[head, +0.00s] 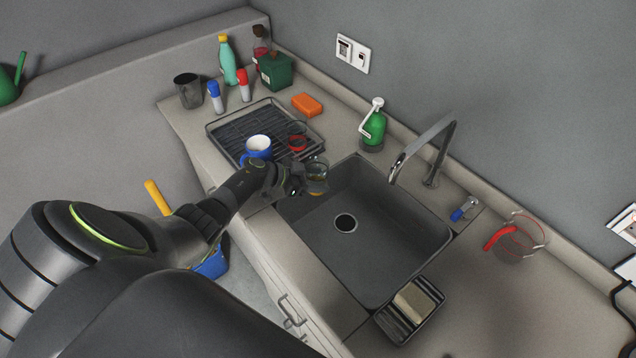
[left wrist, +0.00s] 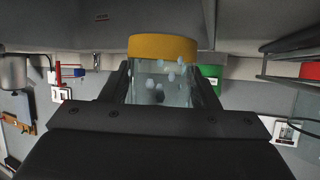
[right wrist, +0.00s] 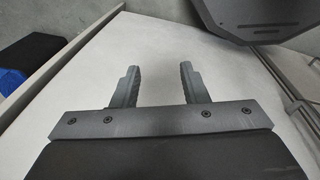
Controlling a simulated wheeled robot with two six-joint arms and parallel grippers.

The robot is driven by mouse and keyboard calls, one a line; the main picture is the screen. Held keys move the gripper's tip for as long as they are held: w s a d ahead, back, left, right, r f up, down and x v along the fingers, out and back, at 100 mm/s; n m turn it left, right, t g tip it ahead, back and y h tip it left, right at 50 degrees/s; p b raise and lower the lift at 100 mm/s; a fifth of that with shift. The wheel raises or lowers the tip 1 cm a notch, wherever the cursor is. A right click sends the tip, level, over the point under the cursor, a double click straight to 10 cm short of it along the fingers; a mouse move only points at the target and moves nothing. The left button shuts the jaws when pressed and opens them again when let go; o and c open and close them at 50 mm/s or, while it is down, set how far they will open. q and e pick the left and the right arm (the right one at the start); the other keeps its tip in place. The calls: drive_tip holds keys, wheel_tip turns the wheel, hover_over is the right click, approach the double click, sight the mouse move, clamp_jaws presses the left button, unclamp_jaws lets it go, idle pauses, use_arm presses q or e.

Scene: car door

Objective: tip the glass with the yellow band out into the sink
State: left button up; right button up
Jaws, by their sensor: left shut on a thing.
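The glass with the yellow band (head: 316,180) is clear and held by my left gripper (head: 296,180) at the far left corner of the sink (head: 375,215). In the left wrist view the yellow band (left wrist: 162,47) and clear wall show between the two fingers, with several pale bits inside. The glass looks roughly upright in the head view; its exact tilt is hard to tell. The dark sink basin has a round drain and looks empty. My right gripper (right wrist: 160,85) is out of the head view; in the right wrist view its fingers are apart and empty.
A drying rack (head: 232,135) with a blue mug (head: 257,147) and a red-banded glass (head: 298,143) stands beside the glass. The faucet (head: 425,150) arches over the sink's back edge. A green soap bottle (head: 373,128) is behind; a sponge caddy (head: 410,308) is at the front right.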

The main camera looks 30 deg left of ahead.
use_arm(q)
drive_tip(key=shift+a, duration=0.1)
idle(0.3)
drive_tip(key=shift+r+p, duration=0.75)
drive_tip(key=shift+r, duration=1.75)
drive_tip(key=shift+b, duration=0.3)
